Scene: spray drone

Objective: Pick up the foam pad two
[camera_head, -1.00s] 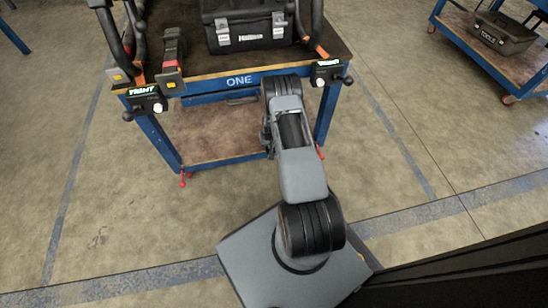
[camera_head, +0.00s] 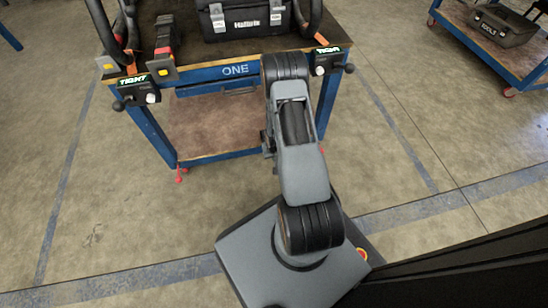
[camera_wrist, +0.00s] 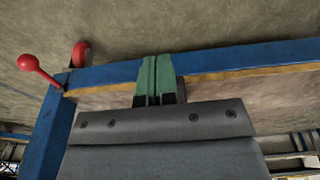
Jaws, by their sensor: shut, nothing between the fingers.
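I see no foam pad in either view. My gripper (camera_wrist: 155,80) shows in the wrist view with its two green fingers together and nothing between them. In that view it overlaps the blue frame and the edge of a brown shelf board (camera_wrist: 215,90); I cannot tell whether it touches them. In the head view my gripper is hidden behind my own arm, which reaches toward the front of the blue workbench marked ONE (camera_head: 215,75).
A black toolbox (camera_head: 245,22) stands on the bench. Clamps with TIGHT labels (camera_head: 135,80) (camera_head: 328,52) are at its front corners. A lower shelf (camera_head: 215,130) lies beneath. Another blue cart (camera_head: 490,55) with a toolbox is at upper right. The floor to the left is open.

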